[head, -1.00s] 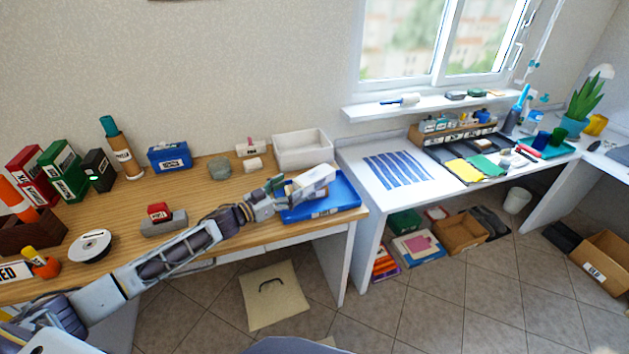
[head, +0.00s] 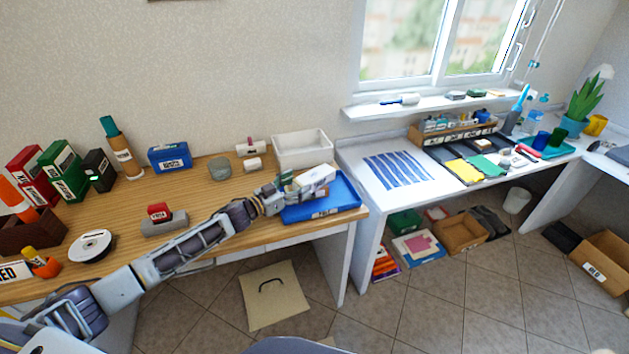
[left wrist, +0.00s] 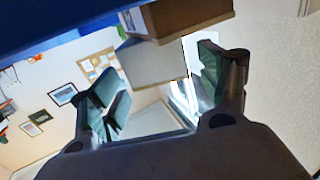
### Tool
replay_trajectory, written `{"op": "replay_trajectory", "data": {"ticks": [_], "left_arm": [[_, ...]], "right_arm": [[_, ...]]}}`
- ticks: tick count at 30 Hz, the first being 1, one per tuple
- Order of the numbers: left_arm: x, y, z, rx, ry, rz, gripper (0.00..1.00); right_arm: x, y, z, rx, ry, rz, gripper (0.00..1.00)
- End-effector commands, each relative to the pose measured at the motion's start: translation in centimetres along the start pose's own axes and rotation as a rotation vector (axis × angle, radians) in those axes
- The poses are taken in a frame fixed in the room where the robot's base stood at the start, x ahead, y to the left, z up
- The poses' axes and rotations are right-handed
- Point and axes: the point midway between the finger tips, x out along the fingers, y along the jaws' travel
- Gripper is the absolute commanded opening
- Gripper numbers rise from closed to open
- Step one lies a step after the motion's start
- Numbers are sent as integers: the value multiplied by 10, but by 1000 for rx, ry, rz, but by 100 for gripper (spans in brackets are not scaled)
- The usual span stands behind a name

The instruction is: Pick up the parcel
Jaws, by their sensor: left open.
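The parcel, a pale box (head: 318,174), sits in the blue tray (head: 335,208) at the right end of the wooden desk. My left gripper (head: 287,184) is at the parcel's left end, with its fingers open. In the left wrist view the parcel (left wrist: 152,62) shows a pale face and a brown side just beyond and between the green-padded fingers of the gripper (left wrist: 160,88). I cannot tell whether the fingers touch it. The near lower part of the parcel is partly hidden by the gripper. My right gripper is in neither view.
A white bin (head: 302,150) stands right behind the blue tray. A grey block with a red box (head: 160,212) is near my left arm. The middle of the desk is fairly clear.

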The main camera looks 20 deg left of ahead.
Motion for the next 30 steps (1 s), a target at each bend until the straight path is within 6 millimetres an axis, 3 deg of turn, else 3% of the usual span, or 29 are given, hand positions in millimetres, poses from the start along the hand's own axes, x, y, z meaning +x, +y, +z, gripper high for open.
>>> {"op": "replay_trajectory", "data": {"ticks": [9, 25, 30], "left_arm": [[19, 1, 0, -1, 0, 1, 77], [20, 1, 0, -1, 0, 1, 77], [20, 1, 0, -1, 0, 1, 56]], "right_arm": [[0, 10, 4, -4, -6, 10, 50], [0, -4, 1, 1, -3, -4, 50], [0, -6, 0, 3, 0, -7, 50]]}}
